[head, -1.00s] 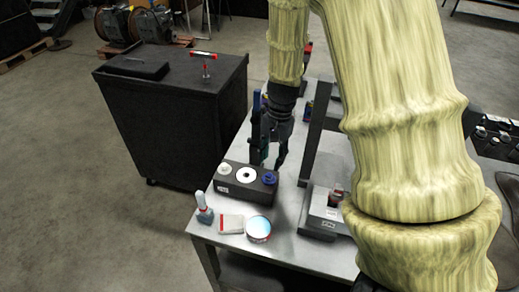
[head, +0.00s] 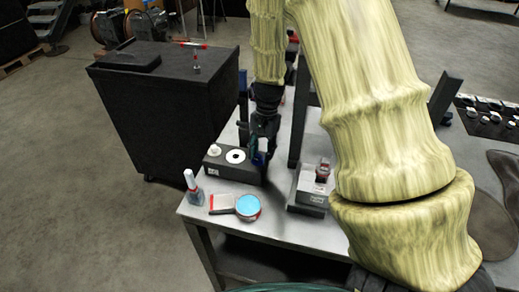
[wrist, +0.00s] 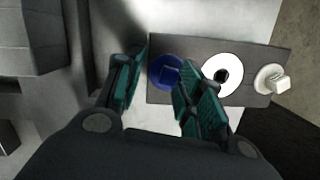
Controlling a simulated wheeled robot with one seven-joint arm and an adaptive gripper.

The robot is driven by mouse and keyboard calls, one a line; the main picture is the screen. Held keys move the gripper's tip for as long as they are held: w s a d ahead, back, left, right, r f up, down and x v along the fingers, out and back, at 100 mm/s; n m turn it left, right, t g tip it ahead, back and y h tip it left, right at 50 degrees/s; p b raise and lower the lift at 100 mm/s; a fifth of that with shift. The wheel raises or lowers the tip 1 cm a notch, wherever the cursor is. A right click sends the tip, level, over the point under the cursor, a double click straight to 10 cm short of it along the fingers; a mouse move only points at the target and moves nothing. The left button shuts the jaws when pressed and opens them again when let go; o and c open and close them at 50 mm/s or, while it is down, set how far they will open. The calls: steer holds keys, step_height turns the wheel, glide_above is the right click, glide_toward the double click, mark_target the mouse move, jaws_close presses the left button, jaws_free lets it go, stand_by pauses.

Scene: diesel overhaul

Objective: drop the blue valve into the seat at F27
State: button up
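The blue valve (wrist: 163,72) is at one end of a dark block (wrist: 255,57), seen from above as a blue disc with a squarish stem. In the head view the dark block (head: 222,171) is on the metal table, with the blue valve (head: 262,146) at its right end, partly hidden by my gripper. My gripper (wrist: 160,92) is open, its teal-padded fingers on either side of the blue valve; the near finger covers part of the disc. It also shows low over the block in the head view (head: 262,152). I cannot make out a seat marked F27.
The block also carries a white ring (wrist: 222,74) and a white knobbed piece (wrist: 271,79). A bottle (head: 193,187), a small box (head: 222,204) and a round blue-topped tin (head: 248,207) are near the table's front edge. A grey device (head: 313,188) stands right of the block.

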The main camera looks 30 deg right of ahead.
steer(key=shift+w+f, duration=0.55)
steer(key=shift+w, duration=0.25)
steer(key=shift+c, duration=0.5)
steer(key=shift+w+f, duration=0.15)
steer(key=shift+w, duration=0.15)
steer(key=c, duration=0.4)
steer(key=shift+s+a, duration=0.1)
steer(key=c, duration=0.3)
steer(key=shift+s+r, duration=0.25)
steer(key=shift+s, duration=0.15)
jaws_close()
steer(key=shift+w, duration=0.25)
steer(key=shift+r, duration=0.15)
steer(key=shift+s+r+p, duration=0.15)
steer(key=shift+r+p, duration=0.25)
steer(key=shift+p, duration=0.1)
steer(key=shift+r+p, duration=1.9)
steer(key=shift+r, duration=0.35)
steer(key=shift+a+f, duration=0.1)
